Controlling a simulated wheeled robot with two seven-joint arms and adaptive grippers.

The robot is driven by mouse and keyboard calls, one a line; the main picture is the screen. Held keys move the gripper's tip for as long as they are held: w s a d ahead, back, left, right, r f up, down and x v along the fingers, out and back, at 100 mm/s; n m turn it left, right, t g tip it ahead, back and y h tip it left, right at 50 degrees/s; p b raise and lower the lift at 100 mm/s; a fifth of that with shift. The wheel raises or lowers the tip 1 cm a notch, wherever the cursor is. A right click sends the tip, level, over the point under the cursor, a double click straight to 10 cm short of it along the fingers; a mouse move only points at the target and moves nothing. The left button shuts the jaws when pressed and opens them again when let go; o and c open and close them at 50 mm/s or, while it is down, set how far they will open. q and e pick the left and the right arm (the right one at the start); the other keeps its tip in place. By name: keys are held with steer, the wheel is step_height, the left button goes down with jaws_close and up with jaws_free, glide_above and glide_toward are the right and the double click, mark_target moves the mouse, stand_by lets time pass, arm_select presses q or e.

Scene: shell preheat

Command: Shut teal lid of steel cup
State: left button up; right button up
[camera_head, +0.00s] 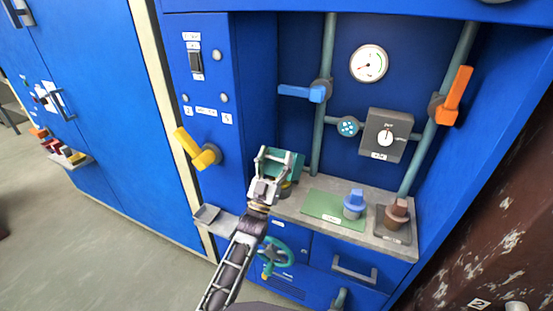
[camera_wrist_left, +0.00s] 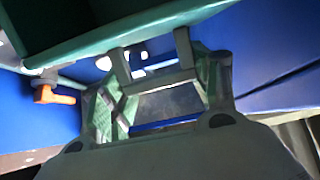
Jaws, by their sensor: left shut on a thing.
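The teal lid (camera_head: 291,160) stands tilted up above the counter, behind my left gripper in the head view. In the left wrist view the lid is the large green surface (camera_wrist_left: 150,28) across the top. My left gripper (camera_head: 273,154) is at the lid's left part, its fingers shut on the lid; the contact itself is hard to see. The fingers also show in the left wrist view (camera_wrist_left: 153,62). The steel cup is mostly hidden behind my gripper and the lid. My right gripper is not in view.
On the grey counter (camera_head: 380,229) are a green mat (camera_head: 322,206), a blue-topped piece (camera_head: 354,203) and a brown piece (camera_head: 397,213). A yellow handle (camera_head: 197,148), a blue lever (camera_head: 302,92) and an orange lever (camera_head: 456,95) stick out nearby. A teal handwheel (camera_head: 276,257) is below.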

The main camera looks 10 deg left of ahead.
arm_select(q)
steer(key=shift+s+f+t+b, duration=0.2)
steer(key=shift+f+b, duration=0.25)
steer(key=shift+s+f+t+b, duration=0.2)
steer(key=shift+f+b, duration=0.25)
steer(key=shift+s+a+f, duration=0.1)
steer(key=shift+s+f, duration=0.25)
steer(key=shift+v, duration=1.2)
steer(key=b, duration=0.2)
glide_toward(272, 174)
steer(key=shift+d+r, duration=0.9)
steer(key=shift+r, duration=0.95)
steer(key=shift+w, duration=0.25)
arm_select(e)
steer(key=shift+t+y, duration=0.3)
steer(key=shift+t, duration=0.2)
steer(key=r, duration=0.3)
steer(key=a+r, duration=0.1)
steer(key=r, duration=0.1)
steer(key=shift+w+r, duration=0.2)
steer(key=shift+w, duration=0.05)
arm_select(q)
steer(key=o, duration=1.3)
steer(key=shift+o, duration=0.9)
steer(key=shift+r, duration=0.25)
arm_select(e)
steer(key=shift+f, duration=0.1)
